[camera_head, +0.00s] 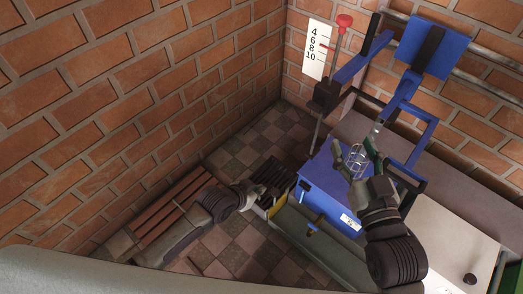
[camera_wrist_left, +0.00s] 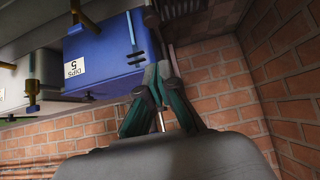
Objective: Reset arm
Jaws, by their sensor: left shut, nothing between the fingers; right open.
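My left gripper (camera_head: 257,189) is at the lower middle of the head view, beside a dark slatted rack. In the left wrist view its fingers (camera_wrist_left: 158,72) are together and hold nothing. My right gripper (camera_head: 357,150) is open above the blue box (camera_head: 318,190). A small wire cage (camera_head: 355,160) shows between or just behind its fingers; I cannot tell whether they touch it. The blue box also shows in the left wrist view (camera_wrist_left: 105,55), upside down, with a white label reading 5.
A blue extruder frame (camera_head: 408,90) stands behind my right gripper. A number scale (camera_head: 316,50) and a red-knobbed lever (camera_head: 344,22) are on the brick wall side. A white box (camera_head: 450,245) stands at right. A brown slatted bench (camera_head: 175,208) is at left, with tiled floor between.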

